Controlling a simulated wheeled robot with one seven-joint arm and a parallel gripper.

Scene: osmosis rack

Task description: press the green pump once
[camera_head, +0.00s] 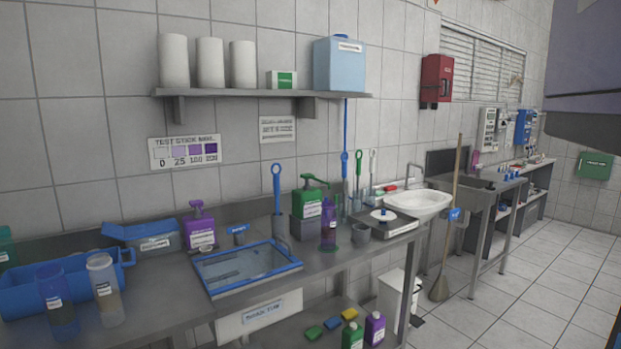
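A green pump bottle (308,200) with a white label stands upright on a grey block on the steel counter, near the wall. My gripper is not in view. A large dark shape at the upper right edge may be part of my arm, but I cannot tell.
A purple pump bottle (199,228) and a blue-rimmed basin (247,266) are on the counter to the left. A shelf (262,94) hangs above. A white sink (418,203) and leaning broom (452,220) are to the right. Tiled floor is free further right.

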